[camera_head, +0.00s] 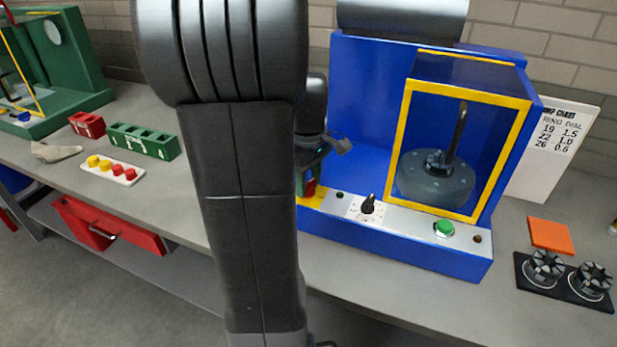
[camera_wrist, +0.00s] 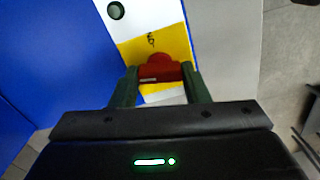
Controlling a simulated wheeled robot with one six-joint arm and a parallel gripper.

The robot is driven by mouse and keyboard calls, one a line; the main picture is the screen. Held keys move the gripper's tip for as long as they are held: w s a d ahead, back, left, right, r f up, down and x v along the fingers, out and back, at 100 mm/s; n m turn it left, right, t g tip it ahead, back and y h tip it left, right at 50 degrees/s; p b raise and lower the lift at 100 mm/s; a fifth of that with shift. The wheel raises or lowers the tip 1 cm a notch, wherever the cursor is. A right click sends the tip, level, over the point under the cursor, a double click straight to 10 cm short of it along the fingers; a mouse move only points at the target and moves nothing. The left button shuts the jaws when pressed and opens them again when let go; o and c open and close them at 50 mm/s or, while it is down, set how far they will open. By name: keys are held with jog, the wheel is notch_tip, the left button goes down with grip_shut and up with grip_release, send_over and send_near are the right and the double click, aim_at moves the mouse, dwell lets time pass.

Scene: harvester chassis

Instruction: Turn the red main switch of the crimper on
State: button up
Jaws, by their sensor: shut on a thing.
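The crimper (camera_head: 356,137) is a blue machine with a yellow-framed guard and a pale front panel. Its red main switch (camera_head: 310,188) sits on a yellow patch at the panel's left end, partly hidden by my gripper. In the wrist view the red switch (camera_wrist: 160,69) lies between my two green fingers. My gripper (camera_wrist: 158,75) is shut on the switch, with a finger on each side of it. In the head view my gripper (camera_head: 305,184) shows only in part, behind my arm. The switch's on or off marking cannot be read.
The panel also has a black dial (camera_head: 368,204) and a green button (camera_head: 444,228). A green rack (camera_head: 143,141) and a white tray (camera_head: 113,172) stand left.

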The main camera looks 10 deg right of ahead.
aim_at(308, 183)
jog(key=m+p, duration=0.1)
jog(key=m, duration=0.6)
jog(key=shift+r+p, duration=0.1)
jog(key=shift+p, duration=0.25)
jog(key=m, duration=0.4)
jog(key=shift+p, duration=0.3)
jog(key=shift+m+p, duration=0.3)
jog(key=shift+m, duration=1.8)
jog(key=o, duration=1)
notch_tip(308, 183, up, 14)
jog(key=shift+f, duration=0.15)
